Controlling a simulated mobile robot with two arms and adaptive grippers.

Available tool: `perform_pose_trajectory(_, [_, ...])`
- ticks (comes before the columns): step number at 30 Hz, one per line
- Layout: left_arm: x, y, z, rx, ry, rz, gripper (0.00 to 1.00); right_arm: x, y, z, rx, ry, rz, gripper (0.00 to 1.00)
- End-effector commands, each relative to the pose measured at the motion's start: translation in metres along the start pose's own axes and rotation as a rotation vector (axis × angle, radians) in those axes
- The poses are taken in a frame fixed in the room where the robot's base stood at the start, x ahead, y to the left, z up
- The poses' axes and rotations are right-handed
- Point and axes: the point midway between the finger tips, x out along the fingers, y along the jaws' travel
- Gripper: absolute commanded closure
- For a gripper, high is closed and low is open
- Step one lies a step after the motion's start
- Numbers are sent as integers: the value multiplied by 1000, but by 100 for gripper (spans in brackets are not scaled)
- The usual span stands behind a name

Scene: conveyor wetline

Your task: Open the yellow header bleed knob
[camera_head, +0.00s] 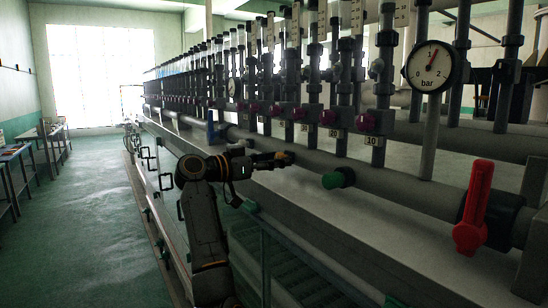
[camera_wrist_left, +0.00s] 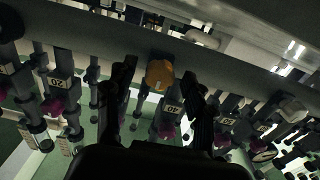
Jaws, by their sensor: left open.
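The yellow header bleed knob (camera_wrist_left: 160,75) shows orange-yellow in the left wrist view, on the grey header pipe (camera_wrist_left: 225,66), with a pale mark on its face. My left gripper (camera_wrist_left: 158,88) is open, with one dark finger on each side of the knob. I cannot tell whether either finger touches it. In the head view my left arm comes up from below, and the left gripper (camera_head: 270,161) is at the header pipe (camera_head: 400,187); the knob is mostly hidden there. My right gripper is not in view.
A green knob (camera_head: 338,178) sits on the pipe to the right, and a red-handled valve (camera_head: 475,205) is farther right. A pressure gauge (camera_head: 431,67) stands above. Magenta knobs (camera_head: 367,122) line the vertical tubes behind. The green floor aisle (camera_head: 85,220) at left is clear.

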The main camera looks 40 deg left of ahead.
Motion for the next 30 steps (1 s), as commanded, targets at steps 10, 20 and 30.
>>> perform_pose_trajectory(10, [0, 0, 0, 0, 0, 0, 91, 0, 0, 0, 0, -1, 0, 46])
perform_pose_trajectory(20, [-1, 0, 1, -23, 0, 0, 100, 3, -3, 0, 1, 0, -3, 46])
perform_pose_trajectory(30, [-1, -1, 3, -216, 0, -2, 100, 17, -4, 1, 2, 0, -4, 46])
